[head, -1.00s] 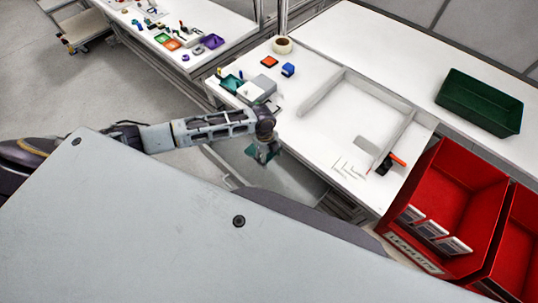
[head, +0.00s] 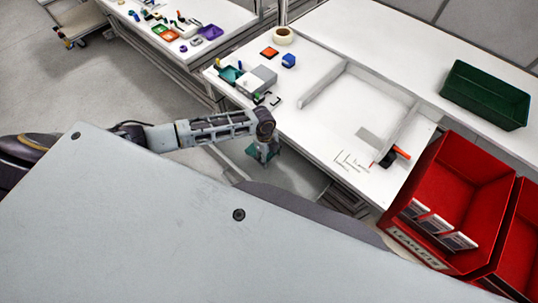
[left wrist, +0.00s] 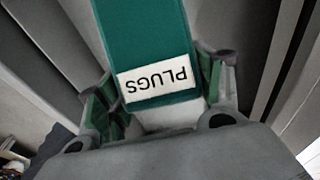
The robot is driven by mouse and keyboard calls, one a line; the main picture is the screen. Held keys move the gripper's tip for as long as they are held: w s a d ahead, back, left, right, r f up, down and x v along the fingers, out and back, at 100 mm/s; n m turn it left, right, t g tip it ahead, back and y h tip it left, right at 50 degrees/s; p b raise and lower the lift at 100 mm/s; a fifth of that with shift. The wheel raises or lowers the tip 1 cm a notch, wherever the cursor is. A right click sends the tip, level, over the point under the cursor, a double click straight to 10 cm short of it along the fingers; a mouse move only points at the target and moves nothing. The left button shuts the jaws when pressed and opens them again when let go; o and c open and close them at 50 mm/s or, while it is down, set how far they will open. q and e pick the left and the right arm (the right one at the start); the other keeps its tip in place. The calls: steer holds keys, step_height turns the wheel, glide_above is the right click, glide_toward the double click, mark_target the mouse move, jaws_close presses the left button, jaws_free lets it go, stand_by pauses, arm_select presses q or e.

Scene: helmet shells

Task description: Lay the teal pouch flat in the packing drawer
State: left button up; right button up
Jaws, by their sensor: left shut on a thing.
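The teal pouch shows large in the left wrist view (left wrist: 142,35), with a white label reading PLUGS upside down. My left gripper (left wrist: 160,100) is shut on it, with a green-padded finger at each side. In the head view my left gripper (head: 265,155) hangs in front of the white table's near edge, and only a small teal part of the pouch (head: 275,154) shows. The packing drawer cannot be made out clearly below the table, where my arm and body hide much. My right gripper is not in view.
The white table (head: 320,125) holds a low-walled frame (head: 335,85), a grey box (head: 262,77), a tape roll (head: 284,35) and small parts. A dark green tray (head: 485,95) stands at the back right. Red bins (head: 460,175) stand at the right. Grey floor is open at left.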

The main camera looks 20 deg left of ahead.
arm_select(q)
steer(key=shift+f+b, duration=0.85)
steer(key=shift+f, duration=0.75)
steer(key=o, duration=1.4)
steer(key=shift+w+a+r, duration=0.1)
steer(key=shift+a+r, duration=0.15)
steer(key=shift+r, duration=1.75)
steer(key=shift+w+a+r, duration=0.1)
steer(key=shift+a+r, duration=0.15)
steer(key=shift+r, duration=1.7)
steer(key=shift+w+a+r, duration=0.1)
steer(key=shift+a+r, duration=0.15)
steer(key=shift+r, duration=1.75)
steer(key=shift+s+f, duration=0.1)
steer(key=shift+s, duration=0.1)
